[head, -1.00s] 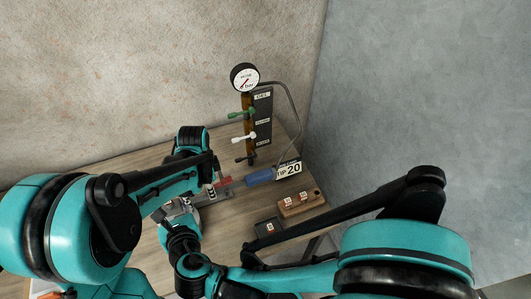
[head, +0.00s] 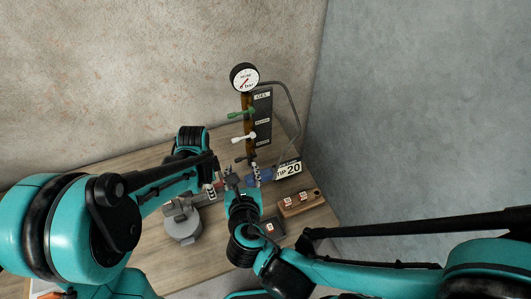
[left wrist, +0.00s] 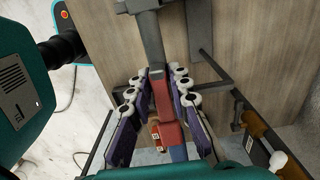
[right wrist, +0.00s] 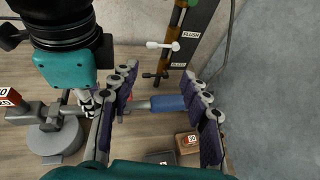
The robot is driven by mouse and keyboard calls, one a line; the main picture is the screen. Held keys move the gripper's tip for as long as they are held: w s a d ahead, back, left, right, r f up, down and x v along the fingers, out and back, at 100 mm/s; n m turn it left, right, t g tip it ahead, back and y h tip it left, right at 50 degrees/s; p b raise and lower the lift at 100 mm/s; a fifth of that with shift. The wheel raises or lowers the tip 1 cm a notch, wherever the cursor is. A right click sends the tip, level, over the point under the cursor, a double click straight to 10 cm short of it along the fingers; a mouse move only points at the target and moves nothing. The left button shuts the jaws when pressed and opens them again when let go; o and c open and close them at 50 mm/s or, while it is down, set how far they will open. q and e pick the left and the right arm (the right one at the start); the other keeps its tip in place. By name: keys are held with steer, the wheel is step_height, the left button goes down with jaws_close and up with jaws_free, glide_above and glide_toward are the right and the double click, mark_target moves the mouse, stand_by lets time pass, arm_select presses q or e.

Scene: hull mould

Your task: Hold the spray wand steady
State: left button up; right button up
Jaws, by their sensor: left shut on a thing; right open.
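The spray wand lies level above the table, with a grey body, a red section (left wrist: 167,105) and a blue part (right wrist: 167,103). My left gripper (left wrist: 160,85) is shut on the wand at the red section; it also shows in the head view (head: 211,190). My right gripper (right wrist: 158,80) is open, its fingers on either side of the view of the blue part. In the head view my right gripper (head: 243,178) covers the middle of the wand. I cannot tell whether it touches the wand.
A round grey base (head: 183,226) stands at left. Behind are a pressure gauge (head: 244,77) and a dark valve panel (head: 263,120) with green and white handles and a hose.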

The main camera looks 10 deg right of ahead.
steer(key=w+d+m+h, duration=0.1)
steer(key=w+d, duration=0.4)
steer(key=d, duration=0.2)
steer(key=shift+w+f+m+h, duration=0.15)
steer(key=shift+w+m+h, duration=0.15)
steer(key=shift+w+h, duration=0.1)
arm_select(q)
steer(key=o, duration=0.6)
steer(key=shift+o, duration=0.2)
steer(key=shift+r+p, duration=0.5)
steer(key=shift+r, duration=0.25)
arm_select(e)
steer(key=shift+r, duration=0.5)
arm_select(q)
steer(key=o, duration=0.5)
steer(key=shift+o, duration=0.2)
